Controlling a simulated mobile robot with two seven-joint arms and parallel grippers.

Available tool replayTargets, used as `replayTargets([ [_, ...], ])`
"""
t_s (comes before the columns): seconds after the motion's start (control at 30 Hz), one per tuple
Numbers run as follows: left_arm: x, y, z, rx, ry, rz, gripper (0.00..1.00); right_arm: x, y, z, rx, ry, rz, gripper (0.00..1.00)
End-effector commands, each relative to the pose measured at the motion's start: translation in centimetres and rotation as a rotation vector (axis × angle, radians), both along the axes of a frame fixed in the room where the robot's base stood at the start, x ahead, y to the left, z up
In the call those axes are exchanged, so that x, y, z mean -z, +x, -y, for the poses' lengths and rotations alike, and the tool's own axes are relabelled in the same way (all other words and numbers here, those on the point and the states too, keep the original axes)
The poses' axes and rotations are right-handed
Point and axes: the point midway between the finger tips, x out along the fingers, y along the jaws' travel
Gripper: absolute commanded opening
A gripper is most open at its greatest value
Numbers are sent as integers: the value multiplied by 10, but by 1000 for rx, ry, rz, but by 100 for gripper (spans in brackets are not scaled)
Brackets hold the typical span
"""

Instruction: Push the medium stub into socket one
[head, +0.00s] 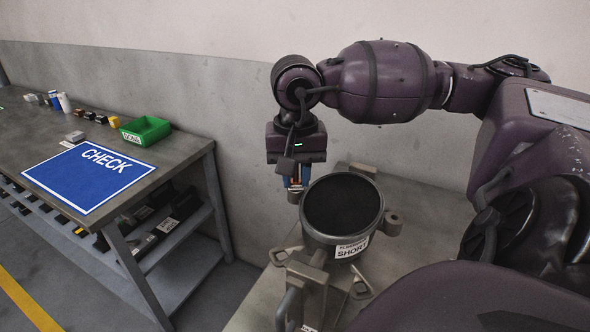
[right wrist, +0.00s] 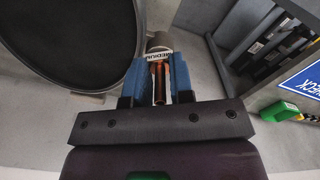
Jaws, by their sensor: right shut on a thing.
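My right gripper (head: 295,185) points down beside the left side of a dark round compressor (head: 318,240) labelled SHORT. Its blue fingers are shut on the medium stub (right wrist: 159,75), a copper-coloured piece with a white label reading MEDIUM in the right wrist view. A grey round part (right wrist: 160,40) shows just beyond the label, near the compressor's side. I cannot tell whether the stub touches it or is in a socket. No socket number is readable. The compressor's black top (right wrist: 85,35) also fills the upper left of the right wrist view. My left gripper is out of view.
The compressor stands on a grey pallet surface (head: 420,240) with metal brackets around it. A workbench (head: 180,150) at left bears a blue CHECK mat (head: 85,180), a green bin (head: 146,129) and several small items. A gap separates bench and pallet.

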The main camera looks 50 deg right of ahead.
Motion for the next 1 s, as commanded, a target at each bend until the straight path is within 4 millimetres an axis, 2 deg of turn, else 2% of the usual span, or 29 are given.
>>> replayTargets([
  [0.03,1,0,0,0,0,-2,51,1,0,0,0,0,0,23],
  [0.2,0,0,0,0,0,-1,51,0,0,0,0,-1,1,49],
  [0.23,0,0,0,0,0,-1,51,0,0,0,0,-1,1,51],
  [0.63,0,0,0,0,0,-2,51,0,0,0,0,0,0,51],
  [0.77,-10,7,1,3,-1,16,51,-2,0,0,0,0,1,51],
  [0.87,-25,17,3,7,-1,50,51,-25,1,0,0,-1,7,51],
  [1.0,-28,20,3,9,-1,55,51,-53,0,0,0,-1,5,51],
])
